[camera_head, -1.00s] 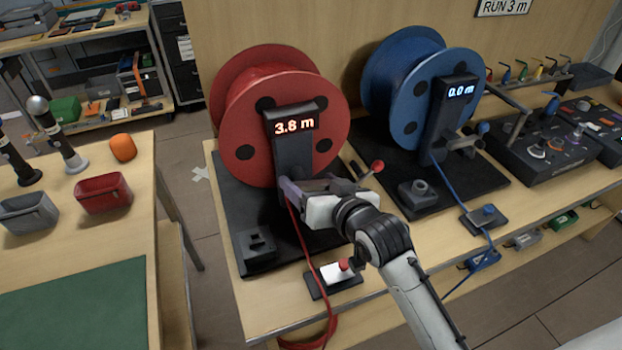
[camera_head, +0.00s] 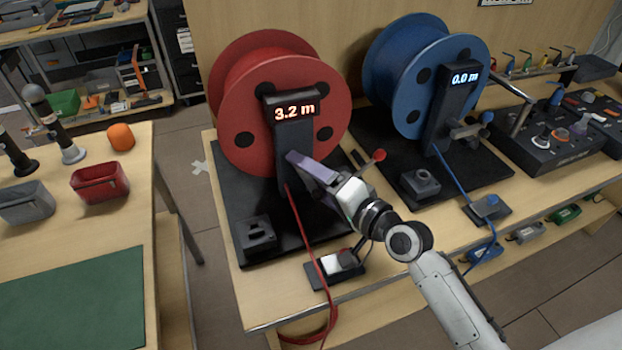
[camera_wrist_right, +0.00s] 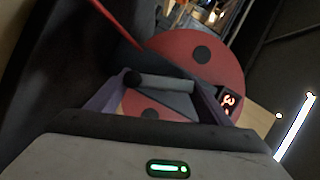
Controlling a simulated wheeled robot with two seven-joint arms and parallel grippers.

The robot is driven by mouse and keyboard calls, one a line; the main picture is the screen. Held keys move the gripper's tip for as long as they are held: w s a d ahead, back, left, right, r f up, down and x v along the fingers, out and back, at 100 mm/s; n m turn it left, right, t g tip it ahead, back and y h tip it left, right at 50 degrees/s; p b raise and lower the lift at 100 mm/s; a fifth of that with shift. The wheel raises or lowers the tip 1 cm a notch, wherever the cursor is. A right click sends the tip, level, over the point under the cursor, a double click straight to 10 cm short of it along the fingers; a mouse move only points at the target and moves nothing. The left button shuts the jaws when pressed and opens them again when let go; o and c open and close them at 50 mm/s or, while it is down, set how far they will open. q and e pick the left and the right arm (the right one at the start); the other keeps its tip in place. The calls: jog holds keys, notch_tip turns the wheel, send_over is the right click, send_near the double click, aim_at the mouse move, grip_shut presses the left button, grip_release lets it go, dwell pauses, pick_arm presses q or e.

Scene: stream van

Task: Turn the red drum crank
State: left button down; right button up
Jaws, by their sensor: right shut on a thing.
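The red drum (camera_head: 250,95) stands on its black base, and its display (camera_head: 294,111) reads 3.2 m. My right gripper (camera_head: 302,167) is in front of the drum's dark post, below the display. In the right wrist view, a grey cylindrical crank handle (camera_wrist_right: 165,82) lies between the purple fingers of the gripper (camera_wrist_right: 155,92), which is shut on it. The handle is hidden behind the gripper in the head view. A red cable (camera_head: 303,235) runs from the drum down over the bench edge. My left gripper is not in view.
A blue drum (camera_head: 408,75) with its own grey crank (camera_head: 468,130) stands to the right, reading 0.0 m. A lever with a red knob (camera_head: 378,155) is close to my right wrist. A white-topped block (camera_head: 338,263) lies below. A side table (camera_head: 130,215) is at left.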

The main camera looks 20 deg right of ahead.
jog(key=shift+a+f+m+t+y+b, duration=0.1)
jog(key=shift+f+m+t+y+b, duration=0.1)
jog(key=shift+m+b, duration=0.35)
jog(key=shift+a+f+m+t+y+b, duration=0.1)
jog(key=shift+m+t+b, duration=0.1)
jog(key=shift+m+b, duration=0.35)
jog(key=shift+r+m+b, duration=0.15)
jog(key=shift+m+b, duration=0.2)
jog(key=shift+m, duration=0.15)
jog(key=o, duration=1)
jog(key=shift+o, duration=0.2)
